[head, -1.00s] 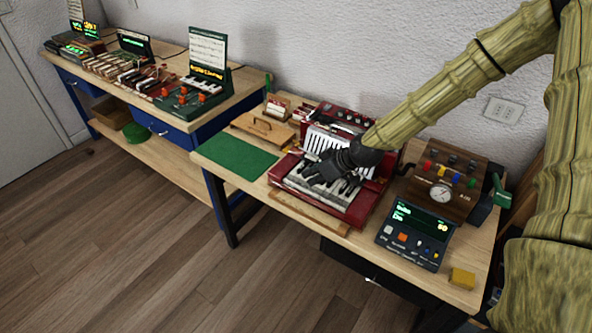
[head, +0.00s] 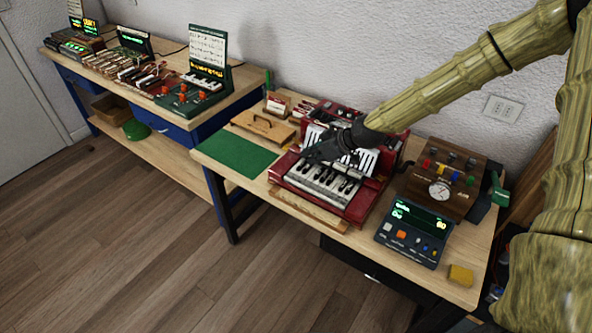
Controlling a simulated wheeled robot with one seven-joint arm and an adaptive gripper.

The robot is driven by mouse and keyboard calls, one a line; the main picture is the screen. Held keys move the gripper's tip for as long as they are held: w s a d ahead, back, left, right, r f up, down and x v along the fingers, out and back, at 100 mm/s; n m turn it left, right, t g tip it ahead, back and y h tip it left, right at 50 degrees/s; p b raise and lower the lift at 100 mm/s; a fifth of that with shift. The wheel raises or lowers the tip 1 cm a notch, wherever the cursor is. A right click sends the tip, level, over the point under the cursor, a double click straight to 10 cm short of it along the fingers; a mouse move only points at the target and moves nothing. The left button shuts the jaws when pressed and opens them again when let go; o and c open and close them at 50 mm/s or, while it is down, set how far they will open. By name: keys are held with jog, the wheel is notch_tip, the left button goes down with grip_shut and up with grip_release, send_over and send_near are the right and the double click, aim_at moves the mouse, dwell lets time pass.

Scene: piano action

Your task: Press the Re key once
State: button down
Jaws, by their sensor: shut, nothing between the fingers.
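A red accordion-like instrument (head: 353,211) lies on the near wooden table, with white bellows behind its keyboard. Its piano keyboard (head: 325,184) faces the front, with white and black keys. My gripper (head: 308,156) is dark and shut, with nothing in it. It is over the back left part of the keyboard and covers some of the bellows. I cannot tell if its tip touches a key. No key labels are readable, so I cannot tell which key is Re.
A dark console with a green display (head: 414,233) and a brown box with a gauge (head: 446,186) stand to the right. A yellow block (head: 460,275) lies at the front right corner. A green mat (head: 234,159) lies left. Another bench (head: 150,106) holds more devices.

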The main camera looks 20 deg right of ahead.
jog(key=p, duration=0.3)
send_over(296, 179)
jog(key=shift+d+f, duration=0.1)
jog(key=shift+f, duration=2.7)
jog(key=shift+w+f+p, duration=0.1)
jog(key=shift+f+p, duration=0.5)
jog(key=shift+f, duration=1.5)
jog(key=shift+f, duration=0.1)
jog(key=shift+f+b, duration=0.5)
jog(key=shift+b, duration=0.2)
jog(key=shift+r, duration=0.35)
jog(key=shift+r+p, duration=0.5)
jog(key=shift+r, duration=0.15)
jog(key=shift+r, duration=0.1)
